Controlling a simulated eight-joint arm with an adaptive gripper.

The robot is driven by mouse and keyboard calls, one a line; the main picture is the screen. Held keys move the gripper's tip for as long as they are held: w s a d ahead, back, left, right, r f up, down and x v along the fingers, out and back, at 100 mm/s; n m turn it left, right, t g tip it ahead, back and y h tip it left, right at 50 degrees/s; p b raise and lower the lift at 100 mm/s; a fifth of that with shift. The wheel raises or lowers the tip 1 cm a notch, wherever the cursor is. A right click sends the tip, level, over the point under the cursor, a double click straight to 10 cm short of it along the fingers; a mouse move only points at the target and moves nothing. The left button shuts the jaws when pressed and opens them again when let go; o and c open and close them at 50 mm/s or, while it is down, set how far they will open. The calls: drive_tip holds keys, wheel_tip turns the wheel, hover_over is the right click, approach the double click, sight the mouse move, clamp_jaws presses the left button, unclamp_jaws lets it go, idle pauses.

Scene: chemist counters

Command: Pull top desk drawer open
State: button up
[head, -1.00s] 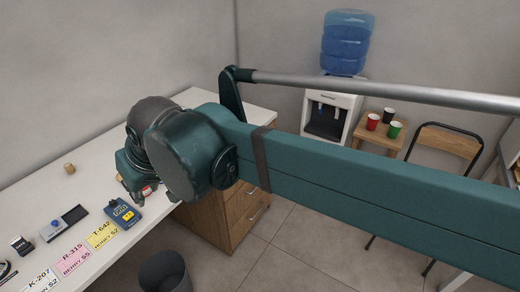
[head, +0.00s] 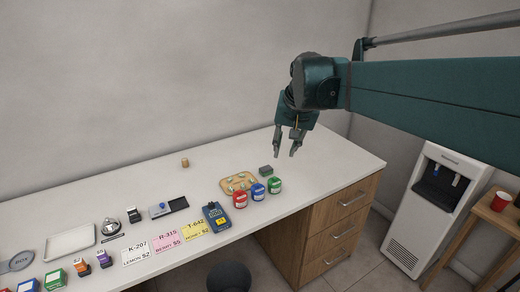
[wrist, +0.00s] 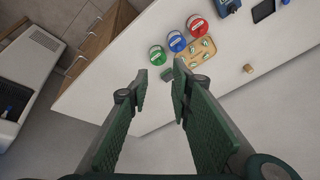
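The desk (head: 330,165) has a white top and a wooden drawer unit at its right end. The top drawer (head: 343,202) is shut, with a metal bar handle (head: 353,199) on its front; more drawers sit below it. In the wrist view the wooden drawer fronts (wrist: 98,38) show at the upper left, seen steeply from above. My gripper (head: 288,155) hangs above the right part of the desktop, behind and to the left of the drawer unit. Its fingers are apart with nothing between them, as the wrist view (wrist: 158,82) also shows.
A water dispenser (head: 430,205) stands right of the desk. Floor shows between them.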

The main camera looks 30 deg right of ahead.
drive_tip(key=w+d+f+m+g+p, duration=0.1)
drive_tip(key=d+m, duration=0.2)
drive_tip(key=d, duration=0.9)
drive_tip(key=w+d+f+m+g, duration=0.1)
drive_tip(key=w+d+m, duration=0.1)
drive_tip(key=d, duration=1.1)
drive_tip(key=s+d+f+m+y+p, duration=0.1)
drive_tip(key=s+d+f+m, duration=0.15)
drive_tip(key=d, duration=0.85)
drive_tip(key=s+d+f+m, duration=0.2)
drive_tip(key=s+d+f, duration=0.2)
drive_tip(key=d, duration=0.7)
drive_tip(key=s+x, duration=0.2)
drive_tip(key=x, duration=1)
drive_tip(key=s+f+x, duration=0.1)
drive_tip(key=s+x, duration=0.2)
drive_tip(key=x, duration=0.9)
drive_tip(key=shift+a+f, duration=0.4)
drive_tip(key=shift+a, duration=0.2)
drive_tip(key=shift+b+x, duration=0.6)
drive_tip(key=shift+x, duration=3.3)
drive_tip(key=shift+s+a, duration=0.1)
